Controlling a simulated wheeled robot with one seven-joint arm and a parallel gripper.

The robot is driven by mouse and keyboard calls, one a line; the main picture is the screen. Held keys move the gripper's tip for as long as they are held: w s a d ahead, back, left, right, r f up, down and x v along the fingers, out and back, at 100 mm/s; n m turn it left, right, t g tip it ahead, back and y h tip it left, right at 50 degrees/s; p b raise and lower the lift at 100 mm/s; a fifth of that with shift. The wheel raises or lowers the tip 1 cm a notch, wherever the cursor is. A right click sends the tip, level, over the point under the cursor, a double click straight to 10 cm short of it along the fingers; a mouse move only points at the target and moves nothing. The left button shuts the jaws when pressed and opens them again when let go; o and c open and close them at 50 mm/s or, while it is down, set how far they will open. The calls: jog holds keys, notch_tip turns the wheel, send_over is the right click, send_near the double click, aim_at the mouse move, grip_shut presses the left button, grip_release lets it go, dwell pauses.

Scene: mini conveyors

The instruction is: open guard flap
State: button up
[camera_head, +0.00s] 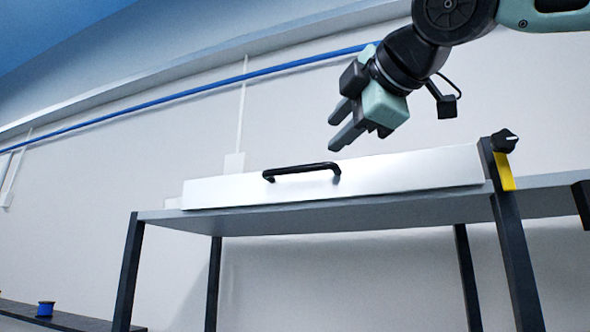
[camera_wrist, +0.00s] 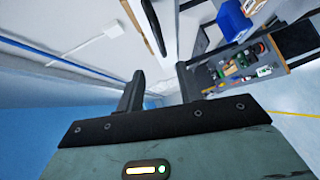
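The guard flap (camera_head: 400,171) is a long, low white panel along the front of a grey table-like frame in the head view. It looks shut. A black bar handle (camera_head: 302,170) sits near its upper edge. My gripper (camera_head: 335,135) is above the panel, just right of the handle and apart from it, with its fingers pointing down and left. In the wrist view my gripper (camera_wrist: 160,72) has its two dark fingers spread with nothing between them. A dark curved bar, likely the handle (camera_wrist: 153,28), shows beyond the fingers there.
A black knob (camera_head: 504,141) and a yellow plate (camera_head: 503,173) are on the post at the flap's right end. A blue spool (camera_head: 45,309) stands on a low bench. The wrist view shows a blue bin (camera_wrist: 235,22) and a shelf of small items (camera_wrist: 240,62).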

aim_at(301, 167)
jog(key=w+p, duration=0.1)
jog(key=p, duration=0.6)
jog(key=w+a+p, duration=0.1)
jog(key=p, duration=0.2)
jog(key=shift+w+r, duration=0.35)
jog(key=shift+r, duration=0.05)
jog(key=p+x, duration=0.1)
jog(key=x, duration=0.3)
jog(key=f+p+x, duration=0.1)
jog(key=x, duration=0.3)
jog(key=p+x, duration=0.2)
jog(key=x, duration=0.2)
jog(key=shift+f, duration=0.2)
jog(key=shift+s, duration=0.1)
grip_shut()
